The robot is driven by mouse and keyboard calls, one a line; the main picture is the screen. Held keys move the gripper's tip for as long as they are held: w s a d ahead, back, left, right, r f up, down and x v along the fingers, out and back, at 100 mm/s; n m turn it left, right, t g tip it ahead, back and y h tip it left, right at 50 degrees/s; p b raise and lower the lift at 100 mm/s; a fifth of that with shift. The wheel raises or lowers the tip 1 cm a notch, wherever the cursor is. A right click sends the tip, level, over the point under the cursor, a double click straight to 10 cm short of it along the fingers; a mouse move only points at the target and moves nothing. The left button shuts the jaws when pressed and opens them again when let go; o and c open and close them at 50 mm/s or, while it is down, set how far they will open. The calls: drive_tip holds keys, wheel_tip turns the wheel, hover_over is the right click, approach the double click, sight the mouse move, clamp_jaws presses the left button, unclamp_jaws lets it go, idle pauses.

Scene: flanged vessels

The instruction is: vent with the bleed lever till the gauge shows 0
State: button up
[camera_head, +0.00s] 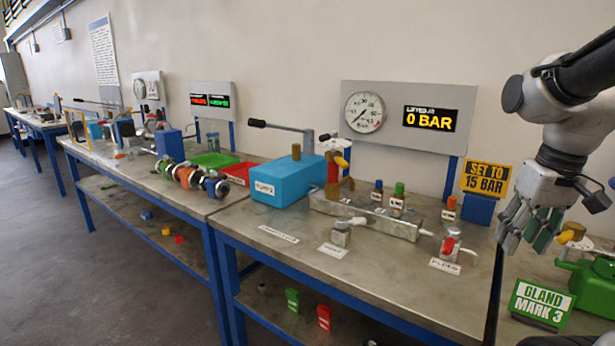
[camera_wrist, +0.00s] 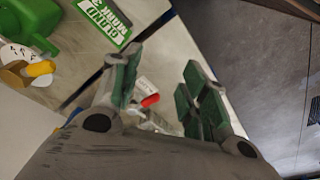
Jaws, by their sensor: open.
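The bleed valve (camera_head: 451,252) is a small silver block with a red part on top, behind a label reading BLEED, at the right front of the middle bench. Its red part (camera_wrist: 150,100) also shows between my fingers in the wrist view, some way beyond them. The round gauge (camera_head: 364,112) is on the grey back panel; its needle appears to point to the lower left, but the reading is too small to be sure. The display (camera_head: 431,118) beside it reads 0 BAR. My gripper (camera_head: 527,232) is open and empty, right of the bleed valve and apart from it.
A yellow sign (camera_head: 486,178) reads SET TO 15 BAR. A GLAND MARK 3 sign (camera_head: 541,303) and a green vessel (camera_head: 590,280) stand at the right.

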drive_tip(key=s+a+r+t, duration=0.1)
drive_tip(key=s+r+t, duration=0.1)
drive_tip(key=s, duration=0.3)
drive_tip(key=shift+a+r+t, duration=0.3)
drive_tip(key=shift+r, duration=0.15)
